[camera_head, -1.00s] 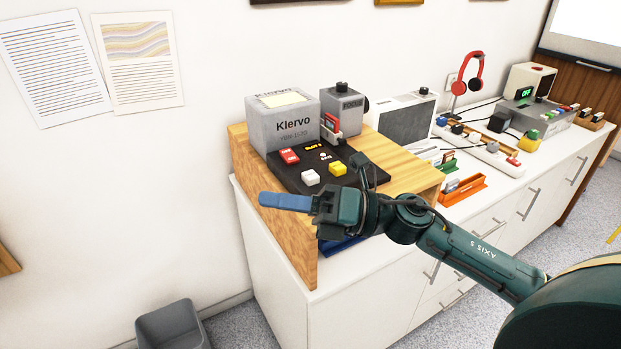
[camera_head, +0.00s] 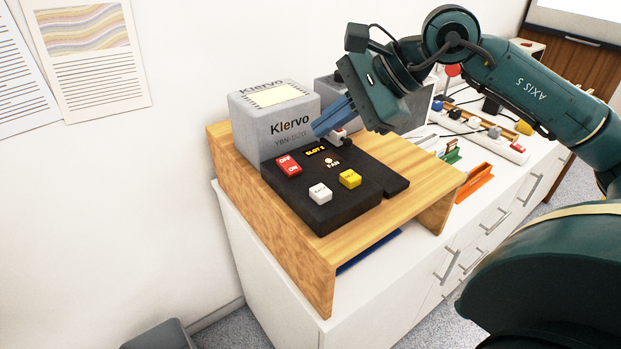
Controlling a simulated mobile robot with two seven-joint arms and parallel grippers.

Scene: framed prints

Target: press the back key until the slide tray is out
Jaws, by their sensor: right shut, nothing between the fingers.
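The grey Klervo projector (camera_head: 275,120) stands on a wooden riser, with a black control panel (camera_head: 335,205) in front. The panel carries a white key (camera_head: 320,193), a yellow key (camera_head: 350,179), a red OFF/ON switch (camera_head: 289,165) and a small lit SLOT display (camera_head: 316,150). The key lettering is too small to read. A small grey part (camera_head: 339,137), perhaps the slide tray, shows behind the panel, partly hidden by my gripper. My right gripper (camera_head: 318,129) is shut and empty, its blue fingers above the panel's back edge, away from both keys. My left gripper is out of view.
The wooden riser (camera_head: 400,165) stands on a white cabinet (camera_head: 270,255). An orange holder (camera_head: 474,182) and a power strip (camera_head: 500,143) lie to the right. A grey bin (camera_head: 158,336) is on the floor. My right arm covers much of the back right.

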